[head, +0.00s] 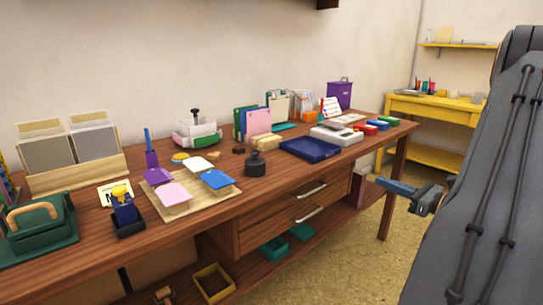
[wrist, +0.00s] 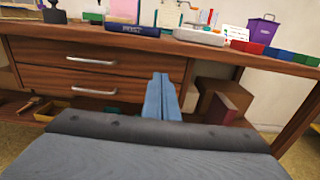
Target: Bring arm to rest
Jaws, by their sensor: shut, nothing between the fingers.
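My gripper (head: 396,187) is in the head view, right of the wooden desk (head: 227,204) and in front of its right end, a little below the desktop's height. Its blue fingers are closed together and hold nothing. In the wrist view the shut gripper (wrist: 161,95) points at the desk front, with the drawers to its left. The dark grey arm on the right of the head view is mine. No part of the gripper visibly touches the desk.
The desktop carries stamp pads on a wooden board (head: 231,193), a dark blue tray (head: 296,149), a green case (head: 30,240) and a purple bin (head: 340,94). A lower shelf (head: 345,219) runs under the desk. A yellow table (head: 433,107) stands behind. The floor between shows free room.

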